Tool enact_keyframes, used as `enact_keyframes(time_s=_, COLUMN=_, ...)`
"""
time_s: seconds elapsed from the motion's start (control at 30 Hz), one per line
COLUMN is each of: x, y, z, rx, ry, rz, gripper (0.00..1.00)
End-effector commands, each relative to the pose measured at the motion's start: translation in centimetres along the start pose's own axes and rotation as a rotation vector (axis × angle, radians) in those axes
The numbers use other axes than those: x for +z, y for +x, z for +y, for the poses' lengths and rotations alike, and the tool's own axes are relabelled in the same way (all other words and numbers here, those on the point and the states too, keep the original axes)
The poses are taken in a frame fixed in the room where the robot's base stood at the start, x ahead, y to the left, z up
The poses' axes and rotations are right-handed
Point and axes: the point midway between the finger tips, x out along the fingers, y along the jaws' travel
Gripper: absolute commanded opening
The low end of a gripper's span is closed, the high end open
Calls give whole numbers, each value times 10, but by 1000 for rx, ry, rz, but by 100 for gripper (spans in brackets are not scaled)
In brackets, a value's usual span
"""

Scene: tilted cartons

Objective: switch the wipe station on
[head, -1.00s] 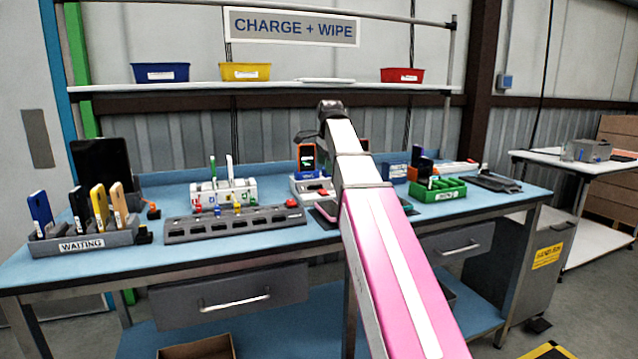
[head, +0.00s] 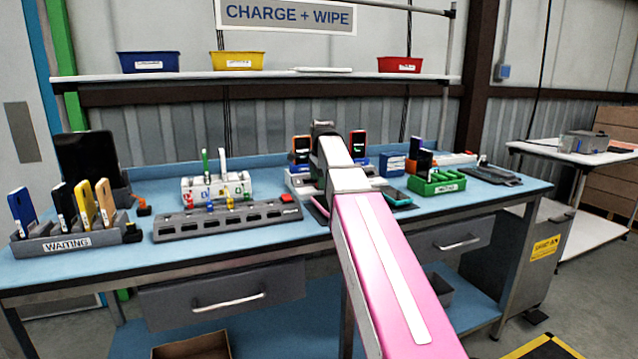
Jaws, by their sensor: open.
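A pale grey unit (head: 299,182), probably the wipe station, stands at the middle of the blue bench, mostly behind my arm. A dark phone with an orange edge (head: 301,146) stands upright at its left, and a phone with a lit screen (head: 358,146) shows just right of my arm. My pink and white arm reaches from the bottom right up to this unit. My gripper is hidden behind the arm, so its fingers do not show. The unit's switch is also hidden.
A grey slotted rack (head: 228,220) and a WAITING holder with phones (head: 70,245) stand to the left. A teal-edged phone (head: 397,197) lies right of my arm. A green tray (head: 436,184) stands further right. A shelf (head: 270,82) with bins runs above.

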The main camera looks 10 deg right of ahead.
Motion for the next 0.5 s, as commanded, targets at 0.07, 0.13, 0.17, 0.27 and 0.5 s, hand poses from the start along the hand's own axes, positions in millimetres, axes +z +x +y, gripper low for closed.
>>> enact_keyframes(time_s=0.07, x=0, y=7, z=0, rx=1, ry=0, rz=0, gripper=66)
enact_keyframes(time_s=0.13, x=0, y=11, z=0, rx=1, ry=0, rz=0, gripper=66)
enact_keyframes(time_s=0.17, x=0, y=12, z=0, rx=1, ry=0, rz=0, gripper=66)
enact_keyframes(time_s=0.27, x=0, y=14, z=0, rx=1, ry=0, rz=0, gripper=66)
enact_keyframes(time_s=0.5, x=0, y=14, z=0, rx=0, ry=0, rz=0, gripper=63)
